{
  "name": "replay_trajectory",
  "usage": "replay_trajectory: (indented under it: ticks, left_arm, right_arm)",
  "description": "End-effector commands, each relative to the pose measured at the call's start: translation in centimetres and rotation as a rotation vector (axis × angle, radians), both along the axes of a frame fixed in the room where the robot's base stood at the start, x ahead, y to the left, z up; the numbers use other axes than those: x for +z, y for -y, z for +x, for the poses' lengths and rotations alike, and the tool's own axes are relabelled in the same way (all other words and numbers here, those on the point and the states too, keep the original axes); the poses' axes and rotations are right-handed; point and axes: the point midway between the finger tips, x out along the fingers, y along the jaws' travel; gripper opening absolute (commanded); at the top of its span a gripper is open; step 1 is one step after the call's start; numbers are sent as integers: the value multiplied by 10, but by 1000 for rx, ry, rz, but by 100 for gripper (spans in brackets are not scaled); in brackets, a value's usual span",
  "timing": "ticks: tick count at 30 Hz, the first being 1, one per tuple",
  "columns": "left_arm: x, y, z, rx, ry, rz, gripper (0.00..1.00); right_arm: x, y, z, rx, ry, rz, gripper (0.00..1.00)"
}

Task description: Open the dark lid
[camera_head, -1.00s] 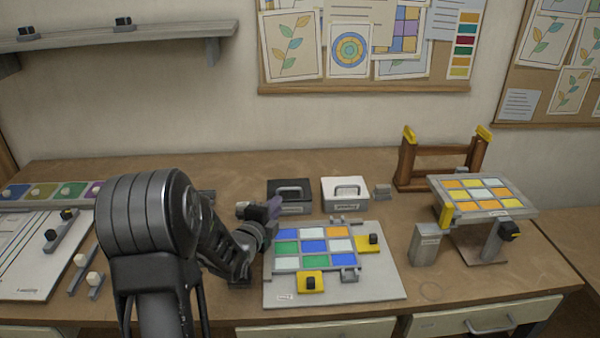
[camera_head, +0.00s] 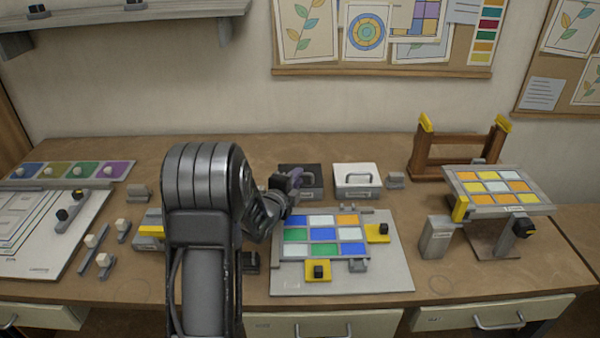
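The dark box with its dark lid (camera_head: 313,170) stands near the middle of the bench, left of a white box. Its lid looks closed, and a grey handle (camera_head: 312,180) shows on it. My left arm comes up from the bottom of the view. My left gripper (camera_head: 296,178) is at the left front of the dark box, partly over it. Its fingers are small and dark, so I cannot tell whether they are open or touch the lid. My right gripper is out of view.
The white box (camera_head: 357,180) stands close right of the dark box. A board with a coloured glass grid (camera_head: 390,275) lies in front. A tilted glass panel (camera_head: 548,204) and wooden rack (camera_head: 460,148) stand right. Paint samples (camera_head: 95,171) lie left.

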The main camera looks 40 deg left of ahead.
Motion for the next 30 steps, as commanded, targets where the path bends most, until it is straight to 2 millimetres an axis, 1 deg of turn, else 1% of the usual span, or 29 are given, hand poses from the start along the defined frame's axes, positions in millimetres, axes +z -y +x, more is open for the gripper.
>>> replay_trajectory:
  ticks: [1, 3, 8, 16, 22, 23, 30]
  left_arm:
    - [-1, -1, 8, -2, -2, 1, 18]
    - [-2, -3, 16, -2, -1, 1, 18]
    - [-5, -7, 27, -1, 1, 0, 18]
    - [-5, -7, 28, -1, 1, -1, 18]
    - [-5, -7, 28, -1, 1, -1, 1]
    - [-5, -7, 28, -1, 1, -1, 0]
    - [-5, -7, 28, -1, 1, -1, 0]
  right_arm:
    - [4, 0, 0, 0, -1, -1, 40]
    - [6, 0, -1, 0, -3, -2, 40]
    - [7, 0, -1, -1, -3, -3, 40]
    - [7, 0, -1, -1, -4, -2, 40]
    - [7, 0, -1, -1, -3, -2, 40]
    - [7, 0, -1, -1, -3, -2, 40]
    - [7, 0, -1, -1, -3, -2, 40]
